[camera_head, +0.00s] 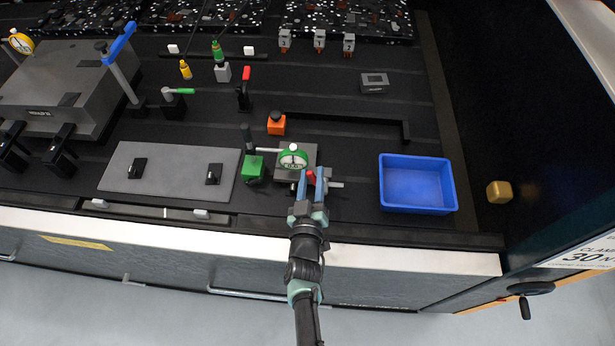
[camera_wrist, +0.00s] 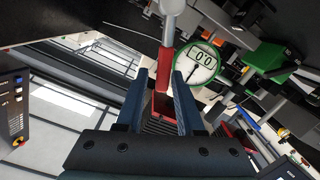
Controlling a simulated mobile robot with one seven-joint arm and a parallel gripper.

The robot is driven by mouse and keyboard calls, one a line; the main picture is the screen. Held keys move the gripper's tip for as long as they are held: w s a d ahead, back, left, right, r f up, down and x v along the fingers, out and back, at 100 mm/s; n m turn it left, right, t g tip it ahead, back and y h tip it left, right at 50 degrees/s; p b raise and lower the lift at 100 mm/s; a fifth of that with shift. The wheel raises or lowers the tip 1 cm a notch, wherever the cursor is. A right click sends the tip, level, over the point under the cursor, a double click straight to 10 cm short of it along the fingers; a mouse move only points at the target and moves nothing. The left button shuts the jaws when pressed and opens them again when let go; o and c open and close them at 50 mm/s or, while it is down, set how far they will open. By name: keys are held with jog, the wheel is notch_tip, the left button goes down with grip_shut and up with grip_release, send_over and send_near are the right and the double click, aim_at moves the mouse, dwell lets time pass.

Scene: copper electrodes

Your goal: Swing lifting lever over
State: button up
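A dial gauge (camera_head: 292,158) with a green rim and a small digital display stands on a grey block (camera_head: 283,174); it also shows in the wrist view (camera_wrist: 197,65). A red lever (camera_head: 310,177), which I take for the lifting lever, sits just right of the gauge. In the wrist view the red lever (camera_wrist: 166,68) hangs from a pale rounded part. My gripper (camera_head: 311,173) has its two blue fingers either side of the lever. A gap shows between the left finger and the lever; contact on the right cannot be told.
A green block (camera_head: 253,168) with a dark post stands left of the gauge. A blue tray (camera_head: 417,184) lies to the right, an orange block (camera_head: 276,123) behind. A grey plate (camera_head: 169,171) with two black knobs lies further left. The bench's front edge runs beneath my arm.

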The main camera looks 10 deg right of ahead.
jog(key=shift+o, duration=0.5)
jog(key=shift+s+f, duration=0.1)
jog(key=shift+p+v, duration=1.4)
jog(key=shift+v, duration=0.95)
jog(key=shift+s+a, duration=0.15)
jog(key=shift+s, duration=0.5)
jog(key=shift+s, duration=0.1)
